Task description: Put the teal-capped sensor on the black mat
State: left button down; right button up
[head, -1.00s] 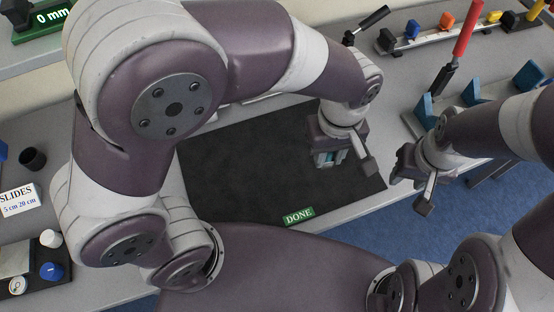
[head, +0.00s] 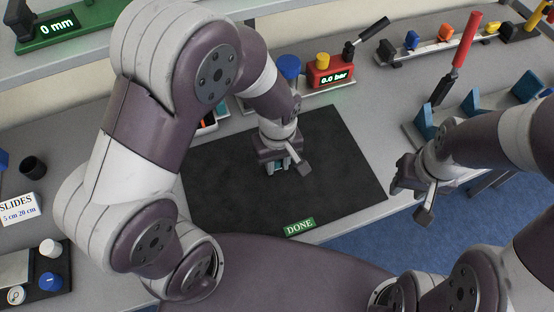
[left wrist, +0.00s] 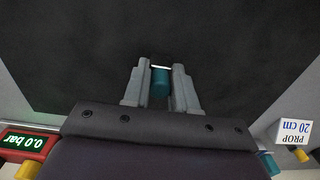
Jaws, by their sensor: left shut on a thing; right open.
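The black mat (head: 340,180) lies on the table in the middle of the head view, with a green DONE label (head: 299,227) at its front edge. My left gripper (head: 277,170) is over the mat, pointing down. It is shut on the teal-capped sensor (left wrist: 160,84), whose teal body shows between the two fingers in the left wrist view. In the head view the sensor is mostly hidden by the gripper. I cannot tell whether it touches the mat. My right gripper (head: 408,188) is open and empty, right of the mat near the table's front edge.
A red gauge reading 0.0 bar (head: 331,72) and a blue knob (head: 289,66) stand behind the mat. A grey rack with blue blocks (head: 470,104) stands at the right. A SLIDES box (head: 19,208) and a dark cup (head: 33,166) are at the left. Most of the mat is bare.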

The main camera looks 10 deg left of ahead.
pick_arm(q)
jog(key=c, duration=0.9)
grip_release()
jog(key=shift+f, duration=0.1)
notch_tip(320, 180, up, 12)
jog(key=p, duration=0.1)
jog(key=s+a+f+m+t, duration=0.1)
jog(key=s+a+f+m, duration=0.2)
jog(key=a+m, duration=0.4)
jog(key=shift+s+a+f+t, duration=0.25)
jog(key=shift+a+f, duration=0.2)
jog(key=shift+a, duration=0.6)
jog(key=shift+w, duration=0.1)
